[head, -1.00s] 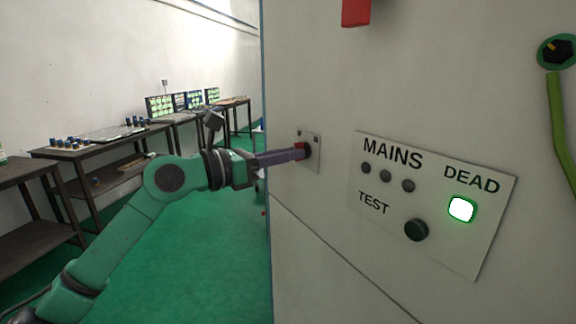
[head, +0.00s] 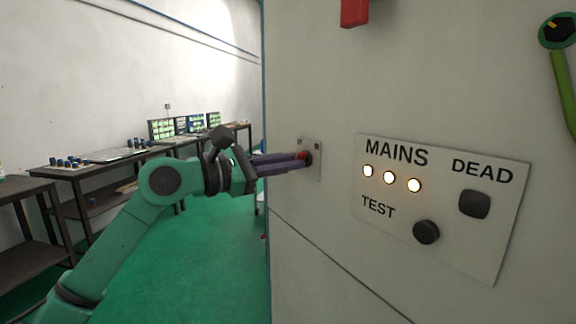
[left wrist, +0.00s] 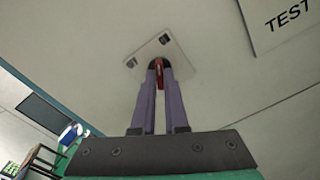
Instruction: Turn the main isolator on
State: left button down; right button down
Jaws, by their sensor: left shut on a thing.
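The main isolator is a red handle on a small light plate (head: 316,170) on the cabinet's face. My left gripper (head: 300,161) is shut on the red handle (left wrist: 158,72), its two purple fingers on either side of it in the left wrist view. The plate (left wrist: 178,50) also shows there behind the fingertips. On the label panel (head: 480,248) to the right, the three MAINS lamps (head: 389,177) are lit and the DEAD lamp (head: 474,204) is dark. My right gripper is in neither view.
The grey cabinet (head: 430,80) fills the right side. A black TEST knob (head: 426,232) sits on the panel. A red part (head: 354,12) and a green lever (head: 563,100) are higher up. Benches (head: 100,165) stand at the left, with open green floor (head: 200,260) between.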

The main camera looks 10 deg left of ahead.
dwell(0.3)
pick_arm(q)
jog(key=c, duration=0.9)
grip_release()
jog(key=shift+c, duration=0.2)
jog(key=b+v, duration=0.7)
jog(key=v, duration=0.7)
jog(key=shift+s+a, duration=0.2)
jog(key=shift+s, duration=0.1)
jog(key=shift+r, duration=0.1)
